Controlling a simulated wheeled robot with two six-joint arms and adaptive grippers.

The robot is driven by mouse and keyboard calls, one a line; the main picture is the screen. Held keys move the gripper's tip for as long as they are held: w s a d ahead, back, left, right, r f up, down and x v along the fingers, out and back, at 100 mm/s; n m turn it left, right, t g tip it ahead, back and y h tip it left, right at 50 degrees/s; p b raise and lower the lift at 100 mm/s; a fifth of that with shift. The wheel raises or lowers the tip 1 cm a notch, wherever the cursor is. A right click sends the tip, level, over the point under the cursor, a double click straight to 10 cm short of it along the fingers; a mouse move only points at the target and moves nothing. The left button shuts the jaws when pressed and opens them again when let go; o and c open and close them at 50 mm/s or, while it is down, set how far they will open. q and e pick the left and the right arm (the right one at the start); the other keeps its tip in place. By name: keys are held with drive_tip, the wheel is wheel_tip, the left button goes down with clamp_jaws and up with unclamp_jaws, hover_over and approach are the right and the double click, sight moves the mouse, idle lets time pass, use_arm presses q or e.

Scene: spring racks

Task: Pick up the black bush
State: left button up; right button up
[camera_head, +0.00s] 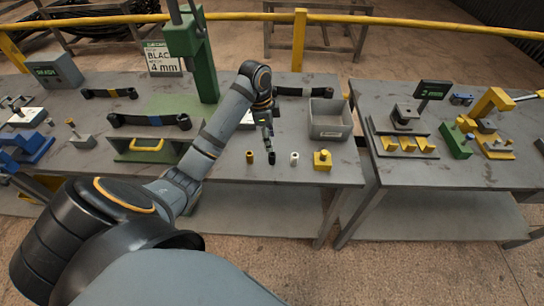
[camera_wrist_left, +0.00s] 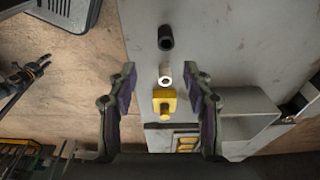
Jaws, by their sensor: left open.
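The black bush (camera_wrist_left: 166,38) is a short dark cylinder standing on the bench, beyond the fingertips in the left wrist view. In the head view, the black bush (camera_head: 271,158) stands between a brass-coloured bush (camera_head: 250,157) and a white bush (camera_head: 294,158). My left gripper (camera_head: 268,138) is above it, and its fingers partly merge with the dark bush there. In the left wrist view, my left gripper (camera_wrist_left: 163,76) is open and empty, with the white bush (camera_wrist_left: 165,78) showing between its fingers. What looks like my right gripper (camera_wrist_left: 28,76) shows small at the left edge; its jaws are unclear.
A yellow block with a knob (camera_head: 322,160) stands right of the white bush. A grey bin (camera_head: 330,120) is behind it. A green press column (camera_head: 194,60) rises left of my arm. A second bench (camera_head: 440,170) with fixtures stands right, across a gap.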

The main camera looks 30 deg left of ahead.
use_arm(q)
drive_tip(key=b, duration=0.5)
hover_over(272, 155)
drive_tip(key=s, duration=0.1)
drive_tip(key=f, duration=0.5)
drive_tip(key=shift+s+d+f, duration=0.15)
drive_tip(key=shift+s+d, duration=0.05)
drive_tip(key=shift+d, duration=0.15)
drive_tip(key=shift+w, duration=0.1)
wheel_tip(272, 155, down, 4)
drive_tip(key=shift+w+a+p, duration=0.15)
drive_tip(key=shift+p, duration=0.55)
drive_tip(key=shift+w+f, duration=0.15)
drive_tip(key=shift+f, duration=0.35)
drive_tip(key=c, duration=0.9)
